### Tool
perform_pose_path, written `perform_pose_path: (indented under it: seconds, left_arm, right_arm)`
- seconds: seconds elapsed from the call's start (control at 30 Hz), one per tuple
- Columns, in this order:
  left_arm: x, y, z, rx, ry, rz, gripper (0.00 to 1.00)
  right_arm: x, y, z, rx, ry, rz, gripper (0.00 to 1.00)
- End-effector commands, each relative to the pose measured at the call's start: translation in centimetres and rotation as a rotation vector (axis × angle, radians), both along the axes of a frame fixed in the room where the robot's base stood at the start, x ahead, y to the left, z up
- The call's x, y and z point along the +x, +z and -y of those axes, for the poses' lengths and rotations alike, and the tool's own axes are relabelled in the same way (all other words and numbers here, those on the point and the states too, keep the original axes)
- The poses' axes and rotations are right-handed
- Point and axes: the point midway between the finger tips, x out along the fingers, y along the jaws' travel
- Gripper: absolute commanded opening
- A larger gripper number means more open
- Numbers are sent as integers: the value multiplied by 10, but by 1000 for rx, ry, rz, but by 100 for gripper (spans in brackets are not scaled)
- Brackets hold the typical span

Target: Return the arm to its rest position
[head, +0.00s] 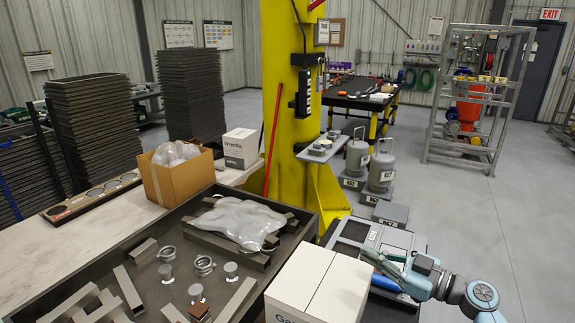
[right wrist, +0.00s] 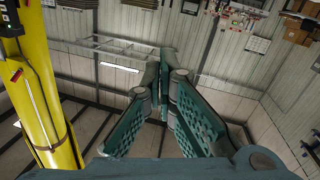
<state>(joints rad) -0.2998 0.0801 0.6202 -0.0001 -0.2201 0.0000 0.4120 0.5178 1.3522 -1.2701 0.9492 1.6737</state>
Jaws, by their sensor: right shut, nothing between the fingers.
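My right gripper (head: 372,258) is at the lower right of the head view, its arm coming in from the right edge. It is beside the white box and over or in front of the grey device on the dark stand; the exact height cannot be told. In the right wrist view the fingers of my right gripper (right wrist: 164,62) are together, with nothing held. My left gripper is not in view.
A white box (head: 320,284) stands left of the right gripper, on or by the dark tray (head: 120,250) of metal parts. A grey device (head: 385,240) lies close behind the gripper. A yellow column (head: 285,110) rises beyond. Open floor (head: 500,215) lies to the right.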

Motion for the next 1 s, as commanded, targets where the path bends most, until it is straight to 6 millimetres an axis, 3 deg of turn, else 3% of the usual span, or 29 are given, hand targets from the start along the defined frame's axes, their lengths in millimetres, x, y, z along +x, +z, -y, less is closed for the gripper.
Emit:
perform_pose_path:
  seconds: [0.07, 0.1, 0.17, 0.23, 0.33, 0.4, 0.53, 0.7, 0.83, 1.0]
  left_arm:
    - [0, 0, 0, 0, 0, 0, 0]
    - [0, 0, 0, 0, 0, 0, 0]
    - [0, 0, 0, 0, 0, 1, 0]
    - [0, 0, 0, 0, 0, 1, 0]
    - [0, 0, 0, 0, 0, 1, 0]
    - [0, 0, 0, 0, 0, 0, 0]
    - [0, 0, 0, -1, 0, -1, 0]
    - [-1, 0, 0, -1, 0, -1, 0]
    - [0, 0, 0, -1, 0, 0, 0]
    - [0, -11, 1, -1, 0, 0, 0]
  right_arm:
    - [-1, 17, 1, 93, -207, 175, 0]
    - [-5, 22, 14, 137, -372, 233, 0]
    - [-21, 9, 45, 170, -651, 219, 0]
    - [-56, -36, 77, 134, -939, 48, 0]
    - [-116, -106, 90, 3, -1127, -275, 0]
    - [-155, -141, 84, -84, -1153, -463, 0]
    - [-219, -183, 63, -226, -1109, -741, 0]
    - [-295, -211, 30, -378, -967, -1016, 0]
    - [-351, -218, 4, -478, -815, -1184, 0]
    - [-339, -306, 13, -492, -826, -1224, 0]
